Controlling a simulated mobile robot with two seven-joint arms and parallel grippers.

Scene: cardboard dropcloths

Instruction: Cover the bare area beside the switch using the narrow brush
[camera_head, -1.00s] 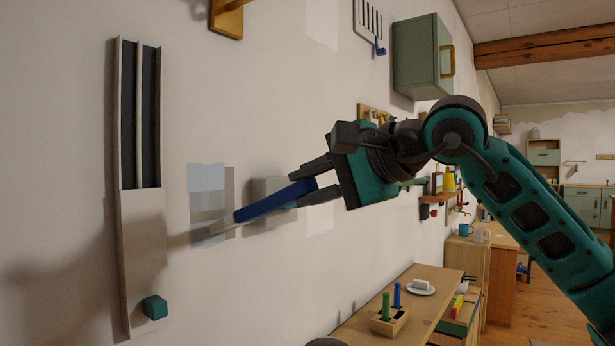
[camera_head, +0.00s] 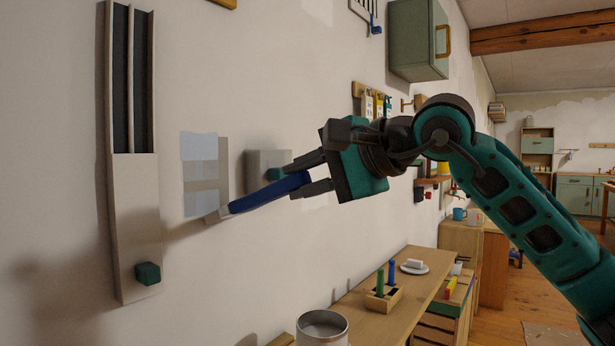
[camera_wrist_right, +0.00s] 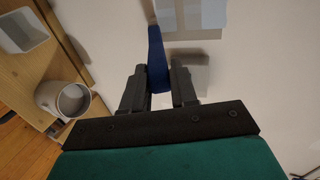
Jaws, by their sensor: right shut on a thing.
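My right gripper (camera_head: 290,184) is shut on the blue handle of the narrow brush (camera_head: 268,192). The brush slants down and left, and its pale tip is at the lower right edge of the wall patch, contact unclear. The patch (camera_head: 198,146) is mostly light blue, with a grey-beige strip on its right and a greyish band across it. The switch (camera_head: 256,161), a pale box with a teal knob, is just right of the patch, partly behind brush and gripper. In the right wrist view the brush (camera_wrist_right: 157,62) points up between the fingers (camera_wrist_right: 159,75). My left gripper is out of view.
A tall channel panel (camera_head: 135,200) with a teal knob is left of the patch. Below are an open can (camera_head: 322,328) and a wooden bench (camera_head: 408,300) with a peg block (camera_head: 383,298) and plate. A green cabinet (camera_head: 418,40) hangs upper right.

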